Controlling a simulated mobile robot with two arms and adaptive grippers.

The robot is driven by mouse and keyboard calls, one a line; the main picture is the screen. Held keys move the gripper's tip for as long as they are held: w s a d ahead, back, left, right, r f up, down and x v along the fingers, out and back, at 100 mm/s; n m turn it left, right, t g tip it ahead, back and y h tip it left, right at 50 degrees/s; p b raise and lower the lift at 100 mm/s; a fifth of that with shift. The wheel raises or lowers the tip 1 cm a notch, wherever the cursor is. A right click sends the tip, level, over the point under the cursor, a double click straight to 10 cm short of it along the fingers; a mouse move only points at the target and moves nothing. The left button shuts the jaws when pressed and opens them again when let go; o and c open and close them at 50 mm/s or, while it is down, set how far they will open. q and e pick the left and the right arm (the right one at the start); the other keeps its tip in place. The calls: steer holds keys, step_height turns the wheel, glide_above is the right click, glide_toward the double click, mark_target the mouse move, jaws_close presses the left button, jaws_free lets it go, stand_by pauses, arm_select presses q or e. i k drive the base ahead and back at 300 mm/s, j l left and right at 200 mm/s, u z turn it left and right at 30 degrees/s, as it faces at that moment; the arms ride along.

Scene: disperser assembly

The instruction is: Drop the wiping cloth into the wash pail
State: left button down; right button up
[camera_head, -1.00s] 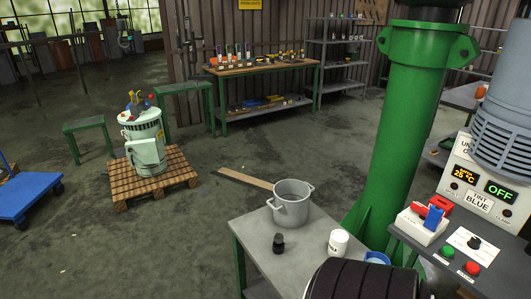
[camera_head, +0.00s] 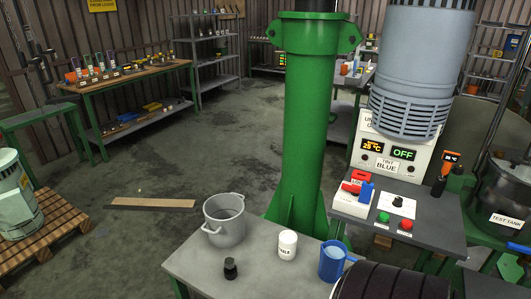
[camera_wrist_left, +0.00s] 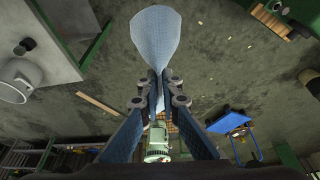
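A light blue cloth (camera_wrist_left: 157,35) is pinched between the fingertips of my left gripper (camera_wrist_left: 158,92) in the left wrist view. It fans out beyond the fingers, over the floor. A grey two-handled pot (camera_head: 224,222), the pail-like vessel here, stands upright near the far left corner of a grey table (camera_head: 195,262). It also shows at the left edge of the left wrist view (camera_wrist_left: 18,82), well apart from the cloth. The pot's opening faces up; its bottom inside is hidden. Neither gripper shows in the head view.
On the grey table stand a black-capped small bottle (camera_head: 230,268), a white labelled jar (camera_head: 287,245) and a blue cup (camera_head: 332,262). A green column (camera_head: 305,120) rises behind. A control panel (camera_head: 395,205) is at right. Floor left of the table holds a plank (camera_head: 152,203).

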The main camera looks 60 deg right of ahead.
mark_target(223, 214)
steer(key=i+z, duration=0.1)
steer(key=z, duration=0.3)
steer(key=i+z, duration=0.15)
steer(key=z, duration=0.25)
steer(key=i+z, duration=0.15)
steer(key=z, duration=0.25)
steer(key=i+z, duration=0.1)
steer(key=z, duration=0.3)
steer(key=i+j+z, duration=0.1)
steer(key=z, duration=0.15)
steer(key=i+j+z, duration=0.15)
steer(key=i+z, duration=0.15)
